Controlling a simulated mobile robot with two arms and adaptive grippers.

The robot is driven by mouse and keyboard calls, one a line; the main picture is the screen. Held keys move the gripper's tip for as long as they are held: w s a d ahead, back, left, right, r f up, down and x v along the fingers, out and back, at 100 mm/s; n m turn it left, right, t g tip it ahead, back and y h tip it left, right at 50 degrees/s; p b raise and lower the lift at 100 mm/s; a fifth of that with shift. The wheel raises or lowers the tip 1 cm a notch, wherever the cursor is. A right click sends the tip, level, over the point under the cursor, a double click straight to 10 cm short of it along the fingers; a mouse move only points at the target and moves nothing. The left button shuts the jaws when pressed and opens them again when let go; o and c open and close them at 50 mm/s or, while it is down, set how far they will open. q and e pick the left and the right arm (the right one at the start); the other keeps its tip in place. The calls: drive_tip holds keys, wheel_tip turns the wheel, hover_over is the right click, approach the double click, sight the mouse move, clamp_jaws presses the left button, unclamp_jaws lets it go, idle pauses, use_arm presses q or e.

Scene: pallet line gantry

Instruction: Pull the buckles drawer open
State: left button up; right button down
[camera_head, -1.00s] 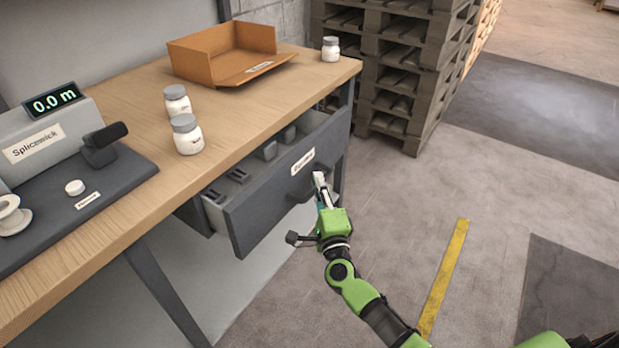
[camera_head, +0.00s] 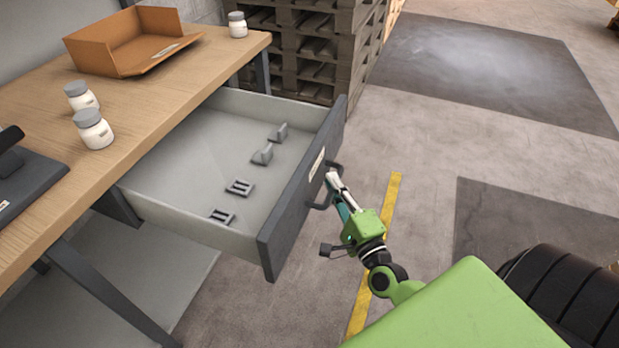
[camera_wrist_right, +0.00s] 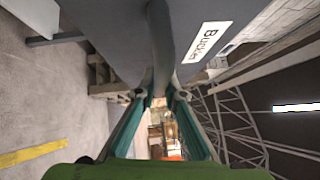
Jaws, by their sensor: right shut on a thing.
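The buckles drawer (camera_head: 306,185) is pulled well out from under the wooden workbench (camera_head: 160,95). Its dark front carries a white label, which reads "Buckles" in part in the right wrist view (camera_wrist_right: 207,42). Several grey buckle parts (camera_head: 240,187) lie on its pale floor. My right gripper (camera_head: 331,182) is shut on the drawer's dark bar handle (camera_head: 322,205). In the right wrist view the handle (camera_wrist_right: 162,50) runs between the two fingers (camera_wrist_right: 160,97). My left gripper is not in view.
On the bench stand an orange-brown open box (camera_head: 125,45) and white jars with grey lids (camera_head: 93,128). Stacked pallets (camera_head: 325,45) stand behind the bench end.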

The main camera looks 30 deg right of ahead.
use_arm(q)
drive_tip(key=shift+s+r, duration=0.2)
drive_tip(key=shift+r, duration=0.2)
use_arm(e)
drive_tip(key=shift+s+d+f, duration=0.1)
drive_tip(key=shift+s+d, duration=0.5)
drive_tip(key=shift+s, duration=0.2)
drive_tip(key=shift+s+d, duration=0.55)
drive_tip(key=shift+s, duration=0.2)
drive_tip(key=c, duration=2.1)
unclamp_jaws()
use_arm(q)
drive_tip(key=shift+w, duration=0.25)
use_arm(e)
drive_tip(key=s, duration=0.4)
drive_tip(key=s+a+f, duration=0.1)
drive_tip(key=s, duration=0.6)
drive_tip(key=shift+s+a+f, duration=0.2)
drive_tip(key=shift+s+a, duration=0.1)
drive_tip(key=shift+s, duration=0.1)
